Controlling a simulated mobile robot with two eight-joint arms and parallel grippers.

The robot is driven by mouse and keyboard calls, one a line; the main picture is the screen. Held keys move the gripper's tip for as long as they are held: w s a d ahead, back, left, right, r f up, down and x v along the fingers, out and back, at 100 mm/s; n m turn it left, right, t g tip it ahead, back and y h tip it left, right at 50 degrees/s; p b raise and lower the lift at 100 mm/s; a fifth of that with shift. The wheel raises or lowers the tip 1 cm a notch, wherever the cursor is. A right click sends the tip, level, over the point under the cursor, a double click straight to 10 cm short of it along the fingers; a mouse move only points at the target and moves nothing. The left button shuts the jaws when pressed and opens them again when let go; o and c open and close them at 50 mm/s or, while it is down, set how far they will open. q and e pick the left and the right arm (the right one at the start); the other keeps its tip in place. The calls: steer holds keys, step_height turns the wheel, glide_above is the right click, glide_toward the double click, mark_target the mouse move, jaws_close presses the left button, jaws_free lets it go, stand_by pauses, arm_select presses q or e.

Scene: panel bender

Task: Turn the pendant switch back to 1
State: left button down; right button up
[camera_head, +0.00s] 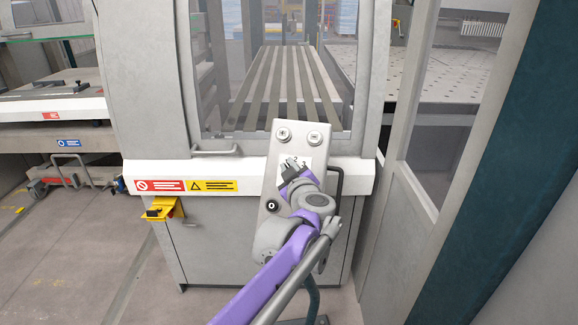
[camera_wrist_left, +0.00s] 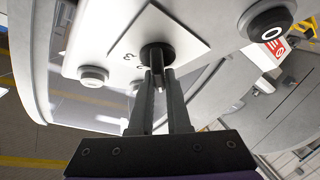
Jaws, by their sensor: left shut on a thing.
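The pendant (camera_head: 284,148) is a grey upright panel in front of the machine, with two round buttons at its top and a black button (camera_head: 271,206) at lower left. My left gripper (camera_head: 292,170) reaches it from below and covers most of the switch area. In the left wrist view, the dark rotary switch (camera_wrist_left: 157,52) sits on a white label plate (camera_wrist_left: 150,30) with digits, among them a 3. The fingers of my left gripper (camera_wrist_left: 158,80) are shut on the switch knob. The switch's exact setting is hard to read. The black button marked 0 (camera_wrist_left: 268,22) is beside the plate. My right gripper is not seen.
Behind the pendant stands the machine with a window and a white ledge bearing red and yellow labels (camera_head: 186,185). A yellow bracket (camera_head: 164,209) juts out at lower left. A dark handle (camera_head: 336,182) is close to the pendant's right side. Open floor lies at left.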

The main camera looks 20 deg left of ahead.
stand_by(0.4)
arm_select(q)
steer(key=c, duration=0.9)
jaws_free()
steer(key=shift+s, duration=0.1)
steer(key=v, duration=1)
steer(key=shift+s+d, duration=0.25)
steer(key=shift+r, duration=0.15)
